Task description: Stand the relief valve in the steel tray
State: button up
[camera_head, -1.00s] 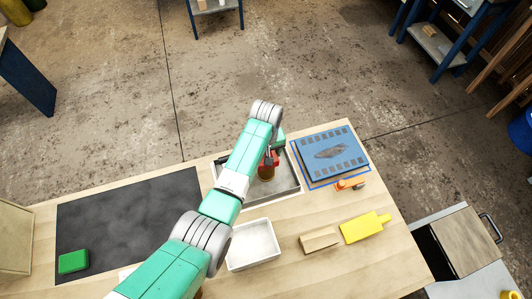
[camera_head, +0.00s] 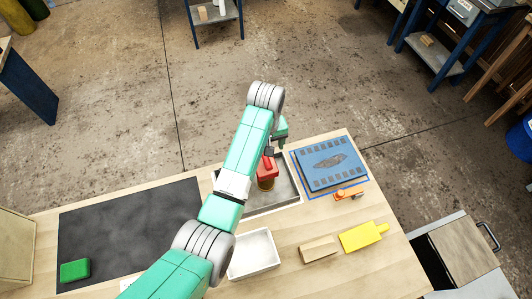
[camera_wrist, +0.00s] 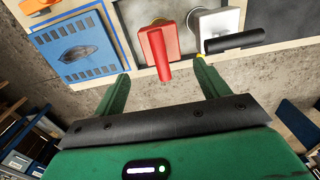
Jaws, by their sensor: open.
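The relief valve, which I take to be the red-topped piece with a brass-coloured body (camera_head: 267,182), stands upright in the steel tray (camera_head: 287,190). In the wrist view its red top and lever (camera_wrist: 155,46) show between my fingers, seen from above. My gripper (camera_head: 272,150) is open and empty, just above and behind the valve in the head view. In the wrist view its two green fingers (camera_wrist: 163,72) are spread on either side of the lever, apart from it. My arm hides the left part of the tray in the head view.
A silver block with a black handle (camera_wrist: 214,24) is close to the right finger in the wrist view. A blue plate (camera_head: 330,161), an orange-handled piece (camera_head: 348,194), a white bin (camera_head: 254,254), a wooden block (camera_head: 319,249) and a yellow piece (camera_head: 362,236) surround the tray. The dark mat (camera_head: 130,230) is mostly bare.

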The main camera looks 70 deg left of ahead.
jog(key=shift+r, duration=0.4)
